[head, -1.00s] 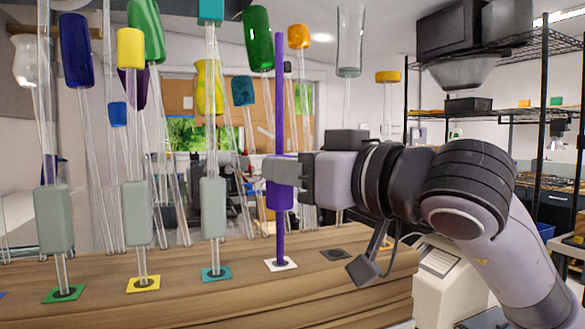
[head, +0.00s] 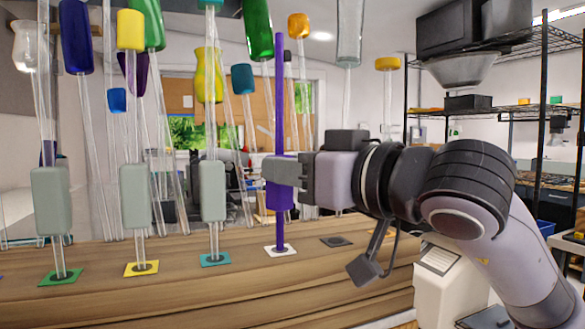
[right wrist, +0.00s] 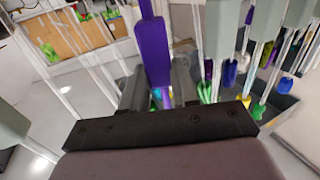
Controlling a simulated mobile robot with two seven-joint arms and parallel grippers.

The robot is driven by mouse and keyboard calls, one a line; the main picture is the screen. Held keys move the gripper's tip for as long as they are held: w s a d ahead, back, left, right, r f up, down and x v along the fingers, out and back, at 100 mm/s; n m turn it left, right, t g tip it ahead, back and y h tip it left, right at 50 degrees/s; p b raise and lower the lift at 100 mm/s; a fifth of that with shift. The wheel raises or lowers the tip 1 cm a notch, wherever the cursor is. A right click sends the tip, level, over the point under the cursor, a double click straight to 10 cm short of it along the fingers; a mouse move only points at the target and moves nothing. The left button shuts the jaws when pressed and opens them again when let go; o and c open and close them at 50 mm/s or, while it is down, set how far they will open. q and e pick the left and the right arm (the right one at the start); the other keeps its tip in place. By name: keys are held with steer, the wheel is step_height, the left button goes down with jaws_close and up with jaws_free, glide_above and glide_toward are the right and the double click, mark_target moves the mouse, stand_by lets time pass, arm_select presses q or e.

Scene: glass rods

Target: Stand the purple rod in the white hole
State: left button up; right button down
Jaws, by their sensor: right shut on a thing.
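The purple rod (head: 279,100) stands upright in the head view, with a thicker purple block (head: 280,198) on its lower half. My right gripper (head: 277,170) is shut on it at the top of that block. The rod's lower end meets the white square (head: 291,250) around the white hole; the dark hole is mostly hidden behind the rod, and I cannot tell how deep the end sits. In the right wrist view the purple rod (right wrist: 153,50) runs between the fingers of the right gripper (right wrist: 156,88). My left gripper is not in view.
Clear rods with grey blocks stand in the teal (head: 216,260), yellow (head: 141,268) and green (head: 60,277) squares to the left. A dark square (head: 336,241) right of the white one is empty. Several glass-topped rods stand behind the wooden bench (head: 230,300).

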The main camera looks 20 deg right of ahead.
steer(key=shift+f, duration=0.3)
steer(key=c, duration=0.8)
jaws_free()
